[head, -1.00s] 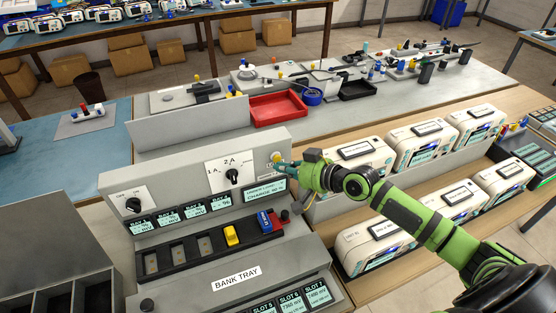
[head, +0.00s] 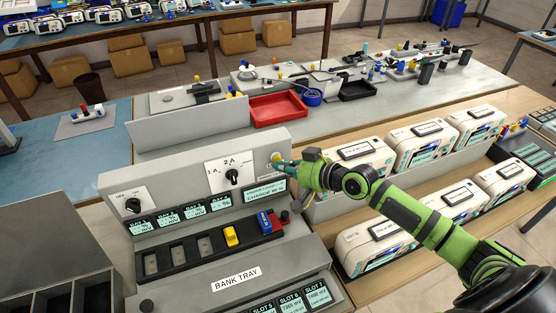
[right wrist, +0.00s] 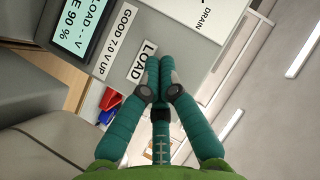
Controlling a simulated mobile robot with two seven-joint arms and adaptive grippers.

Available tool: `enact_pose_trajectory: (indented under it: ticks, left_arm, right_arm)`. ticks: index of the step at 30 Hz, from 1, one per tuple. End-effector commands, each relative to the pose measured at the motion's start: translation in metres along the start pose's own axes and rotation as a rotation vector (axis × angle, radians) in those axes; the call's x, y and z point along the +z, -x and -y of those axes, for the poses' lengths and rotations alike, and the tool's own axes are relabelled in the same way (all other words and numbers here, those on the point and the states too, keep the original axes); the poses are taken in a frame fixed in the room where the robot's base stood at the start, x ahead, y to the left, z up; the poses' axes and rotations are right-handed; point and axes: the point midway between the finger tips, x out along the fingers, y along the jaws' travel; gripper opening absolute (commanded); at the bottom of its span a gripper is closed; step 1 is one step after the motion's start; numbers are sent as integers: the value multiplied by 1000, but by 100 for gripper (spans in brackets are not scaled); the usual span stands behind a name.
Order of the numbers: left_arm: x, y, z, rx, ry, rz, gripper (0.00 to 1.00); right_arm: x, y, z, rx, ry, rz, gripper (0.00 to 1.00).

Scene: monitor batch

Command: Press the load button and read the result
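The grey tester panel (head: 200,178) stands in front of me. A yellow button (head: 277,157) is near its upper right corner, and the LOAD label (right wrist: 142,62) shows in the right wrist view. My right gripper (head: 281,166) is at this corner with its fingers together and empty. Its fingertips (right wrist: 160,62) lie over the spot beside the LOAD label; I cannot tell whether they touch the button. The result display (head: 265,190) is lit and in the right wrist view (right wrist: 88,30) reads LOAD with a dash and V, and 90 %. My left gripper is not in view.
Below the display, a black slot row (head: 190,255) holds a yellow cell (head: 231,236) and a blue cell (head: 264,221). White devices (head: 360,155) stand at the right, under my right arm. A red tray (head: 278,109) lies behind the panel.

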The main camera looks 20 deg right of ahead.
Motion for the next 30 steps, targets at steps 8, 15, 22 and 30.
enact_pose_trajectory:
  ticks: [8,15,22,30]
  left_arm:
    - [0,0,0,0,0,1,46]
    - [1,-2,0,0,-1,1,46]
    - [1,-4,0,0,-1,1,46]
    - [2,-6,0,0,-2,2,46]
  right_arm:
    - [0,0,0,0,0,0,0]
    - [-1,-2,-1,0,0,0,0]
    - [-2,-4,-2,0,0,1,0]
    - [-4,-7,-2,0,0,0,0]
